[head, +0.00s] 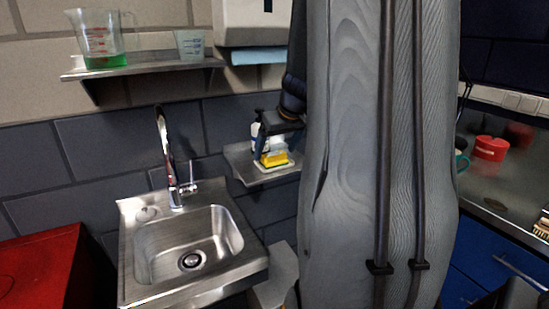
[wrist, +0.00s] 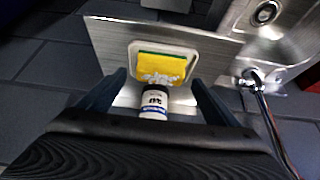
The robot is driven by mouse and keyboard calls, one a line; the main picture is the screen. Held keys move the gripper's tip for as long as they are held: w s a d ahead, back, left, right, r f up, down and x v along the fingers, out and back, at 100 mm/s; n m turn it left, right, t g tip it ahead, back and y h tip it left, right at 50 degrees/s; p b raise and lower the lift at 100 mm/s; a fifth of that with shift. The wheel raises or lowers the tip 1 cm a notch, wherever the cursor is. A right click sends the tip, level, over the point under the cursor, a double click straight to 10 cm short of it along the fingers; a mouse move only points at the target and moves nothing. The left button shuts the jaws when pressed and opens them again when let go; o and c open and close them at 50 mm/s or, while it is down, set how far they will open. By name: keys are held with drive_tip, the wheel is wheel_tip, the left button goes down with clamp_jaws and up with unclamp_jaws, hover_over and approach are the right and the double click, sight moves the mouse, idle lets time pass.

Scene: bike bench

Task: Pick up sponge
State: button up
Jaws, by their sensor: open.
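The yellow sponge (head: 274,159) with a green edge lies on a white dish on a small metal wall shelf (head: 243,163), right of the sink. In the wrist view the sponge (wrist: 163,66) has a whitish foam-like patch on its near part. My gripper (head: 278,141) is above the shelf, close over the sponge. The wrist view shows its two dark fingers apart, one each side, with nothing held between them (wrist: 158,79). I cannot tell whether the fingers touch anything. The sponge's far side is partly hidden in the head view.
A white bottle (wrist: 154,101) with a dark label stands beside the sponge, between the fingers as seen from the wrist. The faucet (head: 165,150) and steel sink (head: 140,262) are to the left. A higher shelf (head: 140,67) holds a jug (head: 98,38) and a cup (head: 189,45).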

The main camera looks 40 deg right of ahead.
drive_tip(key=shift+w+d+f, duration=0.1)
drive_tip(key=shift+w+f, duration=0.25)
drive_tip(key=shift+f, duration=0.3)
drive_tip(key=shift+c, duration=0.2)
drive_tip(key=c, duration=1.1)
drive_tip(key=shift+r, duration=0.15)
